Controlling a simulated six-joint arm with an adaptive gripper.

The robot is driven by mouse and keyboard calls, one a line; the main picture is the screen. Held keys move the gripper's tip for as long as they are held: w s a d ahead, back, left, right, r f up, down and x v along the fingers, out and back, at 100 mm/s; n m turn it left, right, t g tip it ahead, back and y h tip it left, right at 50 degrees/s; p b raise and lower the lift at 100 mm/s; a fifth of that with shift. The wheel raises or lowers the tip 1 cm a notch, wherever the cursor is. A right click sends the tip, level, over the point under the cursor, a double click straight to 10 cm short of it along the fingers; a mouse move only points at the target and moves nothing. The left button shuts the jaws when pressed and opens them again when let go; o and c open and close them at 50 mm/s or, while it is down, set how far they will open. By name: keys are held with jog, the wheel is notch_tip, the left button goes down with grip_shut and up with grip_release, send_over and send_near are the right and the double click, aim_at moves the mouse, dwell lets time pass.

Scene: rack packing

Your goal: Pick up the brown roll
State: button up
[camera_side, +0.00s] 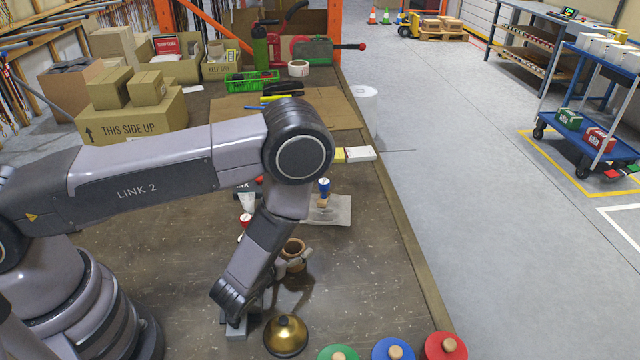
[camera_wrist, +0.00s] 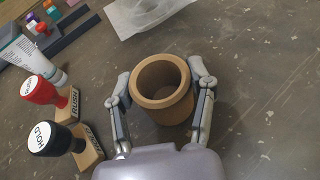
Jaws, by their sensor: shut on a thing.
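The brown roll (camera_wrist: 161,88) is a short hollow cylinder with a thick rim, its open end facing the wrist camera. In the wrist view my gripper (camera_wrist: 161,92) has one finger on each side of it and is shut on it. In the side view the roll (camera_side: 294,248) shows just right of my forearm, with parts of my gripper (camera_side: 293,262) around its lower part. Whether its base touches the table cannot be told.
A red-topped stamp (camera_wrist: 40,90) and a black-topped stamp (camera_wrist: 52,138) stand left of my gripper, near a white tube (camera_wrist: 22,62). A brass bell (camera_side: 286,336) and several coloured discs (camera_side: 392,350) are in front. A pale sheet (camera_wrist: 140,12) lies beyond.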

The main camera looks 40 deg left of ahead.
jog(key=c, duration=0.4)
jog(key=shift+c, duration=0.2)
